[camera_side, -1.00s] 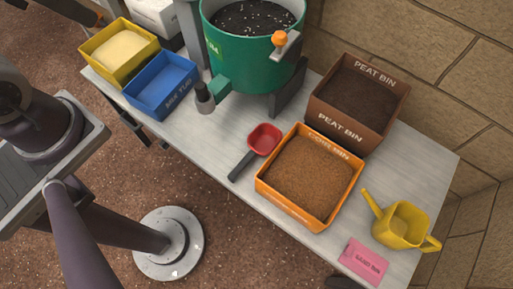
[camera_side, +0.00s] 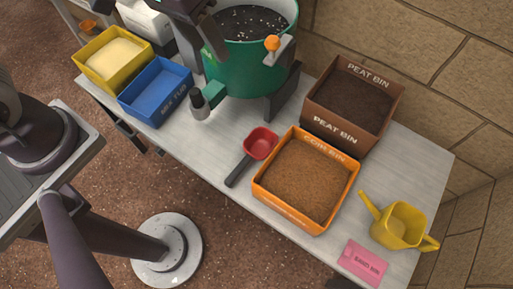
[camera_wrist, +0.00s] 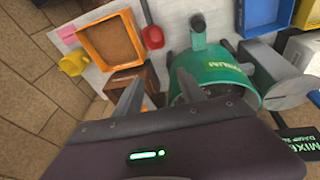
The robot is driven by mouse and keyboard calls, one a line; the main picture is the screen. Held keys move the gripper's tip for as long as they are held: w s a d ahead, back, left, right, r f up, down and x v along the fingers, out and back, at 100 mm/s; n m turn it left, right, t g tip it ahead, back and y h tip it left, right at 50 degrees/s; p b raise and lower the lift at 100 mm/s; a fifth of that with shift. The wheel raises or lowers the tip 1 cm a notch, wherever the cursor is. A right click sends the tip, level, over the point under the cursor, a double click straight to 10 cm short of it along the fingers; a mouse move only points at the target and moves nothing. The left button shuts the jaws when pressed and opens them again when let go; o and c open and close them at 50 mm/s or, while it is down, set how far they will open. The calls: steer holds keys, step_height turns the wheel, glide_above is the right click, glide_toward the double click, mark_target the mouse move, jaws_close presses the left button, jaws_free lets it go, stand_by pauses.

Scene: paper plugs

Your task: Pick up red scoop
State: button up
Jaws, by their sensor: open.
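The red scoop (camera_side: 261,143) lies on the grey table, its dark handle pointing to the lower left, beside the orange coir bin (camera_side: 262,190). In the wrist view the red scoop (camera_wrist: 153,38) is at the top middle, between the orange bin (camera_wrist: 110,40) and the green mixer. My gripper (camera_wrist: 160,92) is open and empty, its two fingers apart. In the side view, part of my gripper (camera_side: 213,40) shows at the top, by the green mixer drum and well away from the scoop; its fingertips are hard to make out there.
The green mixer (camera_side: 250,70) holds dark soil. A brown peat bin (camera_side: 352,105), blue tub (camera_side: 155,92) and yellow tub (camera_side: 113,58) stand along the table. A yellow watering can (camera_side: 402,225) and pink card (camera_side: 363,262) are at the right end. Bare table lies left of the scoop.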

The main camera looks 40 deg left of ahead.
steer(key=g, duration=0.2)
glide_above(240, 167)
steer(key=w+a, duration=0.2)
steer(key=w, duration=0.3)
step_height(240, 167, down, 14)
steer(key=s+f, duration=0.1)
steer(key=f, duration=0.6)
steer(key=s+d+f+y, duration=0.1)
steer(key=s+f, duration=0.1)
steer(key=f, duration=0.6)
steer(key=s+d+f+y, duration=0.1)
steer(key=s+f, duration=0.1)
steer(key=f, duration=0.6)
steer(key=shift+s+g, duration=0.1)
steer(key=shift+g, duration=0.3)
steer(key=shift+f, duration=0.35)
jaws_close()
